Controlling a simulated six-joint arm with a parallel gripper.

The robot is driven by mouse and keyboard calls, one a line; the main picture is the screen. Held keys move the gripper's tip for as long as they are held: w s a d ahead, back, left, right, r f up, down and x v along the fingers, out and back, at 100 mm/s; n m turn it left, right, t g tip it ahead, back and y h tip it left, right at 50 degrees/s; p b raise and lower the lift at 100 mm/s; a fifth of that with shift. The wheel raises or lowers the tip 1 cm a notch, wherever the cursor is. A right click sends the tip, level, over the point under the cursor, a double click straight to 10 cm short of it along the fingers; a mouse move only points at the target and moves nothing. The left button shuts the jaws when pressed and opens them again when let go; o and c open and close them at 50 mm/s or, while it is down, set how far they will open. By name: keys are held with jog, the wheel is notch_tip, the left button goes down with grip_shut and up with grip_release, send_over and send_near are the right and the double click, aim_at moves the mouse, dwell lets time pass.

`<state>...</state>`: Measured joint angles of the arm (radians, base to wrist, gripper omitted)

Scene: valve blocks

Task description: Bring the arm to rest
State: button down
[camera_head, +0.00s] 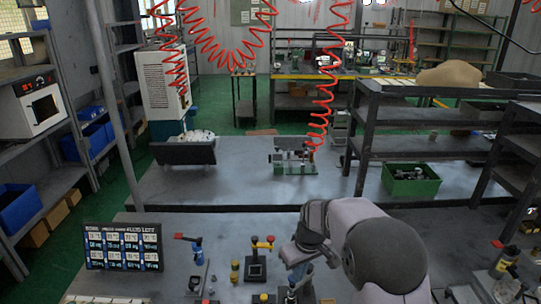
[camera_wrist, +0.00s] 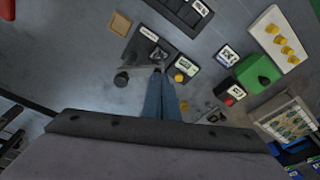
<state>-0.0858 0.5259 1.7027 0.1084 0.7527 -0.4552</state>
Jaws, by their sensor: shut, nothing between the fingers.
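My arm reaches in from the lower right of the head view over the grey workbench (camera_head: 150,205). My gripper (camera_head: 295,283) points down near the bench's front edge there. In the wrist view my gripper (camera_wrist: 158,74) shows as two blue fingers close together, shut and empty. Just beyond the tips is a dark plate with a small grey fitting (camera_wrist: 158,55), partly hidden by the fingers. I cannot tell whether the tips touch it.
A red-handled blue valve (camera_head: 197,250) and a yellow-and-red valve block (camera_head: 257,258) stand left of my gripper. A dark label board (camera_head: 123,246) stands further left. More valve parts (camera_head: 508,262) sit at the right. A green block (camera_wrist: 258,73) lies right of the fingers.

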jog(key=s+d+m+g, duration=0.1)
jog(key=s+d+m, duration=0.1)
jog(key=s, duration=1.1)
jog(key=s+d+m+h, duration=0.1)
jog(key=s+d+m, duration=0.2)
jog(key=s, duration=1)
jog(key=shift+d+r+g, duration=0.4)
jog(key=shift+d, duration=0.1)
